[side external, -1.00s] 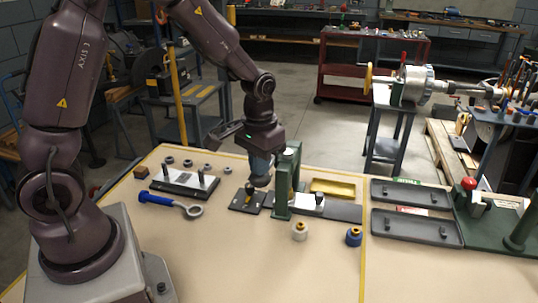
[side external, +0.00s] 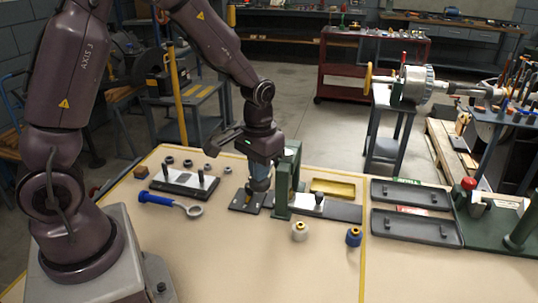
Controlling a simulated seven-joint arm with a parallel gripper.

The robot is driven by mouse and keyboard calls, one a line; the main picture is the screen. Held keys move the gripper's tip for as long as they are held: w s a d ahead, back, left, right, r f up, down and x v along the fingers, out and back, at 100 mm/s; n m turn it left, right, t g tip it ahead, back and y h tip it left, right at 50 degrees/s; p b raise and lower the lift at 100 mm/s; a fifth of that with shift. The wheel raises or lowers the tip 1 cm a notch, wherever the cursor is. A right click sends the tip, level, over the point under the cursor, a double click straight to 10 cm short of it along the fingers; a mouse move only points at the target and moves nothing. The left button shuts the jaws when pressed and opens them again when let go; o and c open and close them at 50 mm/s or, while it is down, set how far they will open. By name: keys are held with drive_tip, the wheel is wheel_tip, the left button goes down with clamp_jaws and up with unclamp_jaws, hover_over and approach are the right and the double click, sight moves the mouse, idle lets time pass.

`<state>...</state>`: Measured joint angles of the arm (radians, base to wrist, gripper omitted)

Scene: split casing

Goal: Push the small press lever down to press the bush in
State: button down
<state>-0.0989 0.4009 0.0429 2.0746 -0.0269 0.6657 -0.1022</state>
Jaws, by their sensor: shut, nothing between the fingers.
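The small green press (side external: 283,192) stands upright near the middle of the bench. My gripper (side external: 258,190) is shut with nothing between its fingers. It points down just left of the press column, low over a dark plate (side external: 240,206). My wrist covers part of the press top. I cannot make out the lever or the bush, and cannot tell whether the fingers touch anything.
A dark block with two pegs (side external: 184,184) and a blue-handled ring tool (side external: 160,200) lie to the left. A white bush-like part (side external: 299,231) and a blue one (side external: 353,236) stand in front. Grey trays (side external: 416,229) and a red-knobbed green fixture (side external: 468,184) are right.

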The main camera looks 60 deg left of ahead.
drive_tip(key=shift+s+d+f, duration=0.1)
drive_tip(key=shift+s+f, duration=0.05)
drive_tip(key=shift+f, duration=0.45)
drive_tip(key=shift+s+d+f, duration=0.1)
drive_tip(key=shift+f, duration=0.45)
idle(1.7)
idle(0.4)
wheel_tip(320, 180, up, 11)
idle(1.0)
drive_tip(key=s+d+r+m+t, duration=0.1)
drive_tip(key=s+d+r+t, duration=0.1)
drive_tip(key=s+r, duration=0.3)
drive_tip(key=s+d+r+m+t, duration=0.2)
drive_tip(key=s+r+t, duration=0.1)
drive_tip(key=s, duration=0.6)
drive_tip(key=shift+s+d+r+t, duration=0.15)
drive_tip(key=shift+s+r+t, duration=0.15)
drive_tip(key=shift+r, duration=0.6)
